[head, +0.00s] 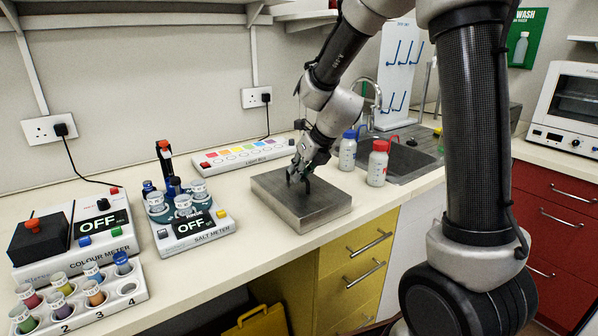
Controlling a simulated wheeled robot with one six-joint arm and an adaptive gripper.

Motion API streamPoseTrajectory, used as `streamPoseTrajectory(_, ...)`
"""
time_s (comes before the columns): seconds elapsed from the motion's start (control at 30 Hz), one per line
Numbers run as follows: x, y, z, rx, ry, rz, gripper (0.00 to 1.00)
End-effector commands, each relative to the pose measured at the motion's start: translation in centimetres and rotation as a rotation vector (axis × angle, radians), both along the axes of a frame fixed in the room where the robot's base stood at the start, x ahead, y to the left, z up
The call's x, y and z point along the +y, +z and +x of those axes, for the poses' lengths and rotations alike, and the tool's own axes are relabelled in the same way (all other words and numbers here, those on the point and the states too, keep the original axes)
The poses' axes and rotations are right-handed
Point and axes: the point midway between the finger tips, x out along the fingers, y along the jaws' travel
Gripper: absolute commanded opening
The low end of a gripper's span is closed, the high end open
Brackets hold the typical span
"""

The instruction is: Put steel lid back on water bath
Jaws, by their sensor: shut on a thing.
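The steel lid (318,203) is a flat, grey rectangular piece with a plain top and deep sides, on the pale bench right of the salt meter. My gripper (299,184) points down at the middle of its top and is shut on it. The part it grips is hidden behind the fingers. No separate water bath shows. I cannot tell whether the bath is under the lid or whether the lid rests directly on the bench.
The salt meter (193,237) is left of the lid and the light box (243,155) behind it. A red-capped bottle (377,167) and a blue-capped bottle (347,153) stand to the right, before the sink (408,158). A colour meter (72,262) and vial rack (112,306) are far left.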

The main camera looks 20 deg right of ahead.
Motion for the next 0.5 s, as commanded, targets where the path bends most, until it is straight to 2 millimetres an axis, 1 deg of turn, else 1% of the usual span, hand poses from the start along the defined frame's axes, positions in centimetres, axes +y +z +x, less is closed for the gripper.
streamPoseTrajectory(0.23, -0.01, -0.01, 0.03, -0.001, 0.001, 0.000, 0.00)
streamPoseTrajectory(0.27, -0.01, -0.09, 0.00, 0.000, 0.001, 0.000, 0.12)
streamPoseTrajectory(0.3, -0.01, -0.07, 0.00, 0.000, 0.001, 0.000, 0.19)
streamPoseTrajectory(0.37, 0.00, -0.06, 0.00, 0.000, 0.001, 0.000, 0.30)
streamPoseTrajectory(0.4, 0.00, -0.06, 0.00, 0.000, 0.001, 0.000, 0.32)
streamPoseTrajectory(0.5, 0.00, -0.05, 0.00, 0.000, 0.001, 0.000, 0.32)
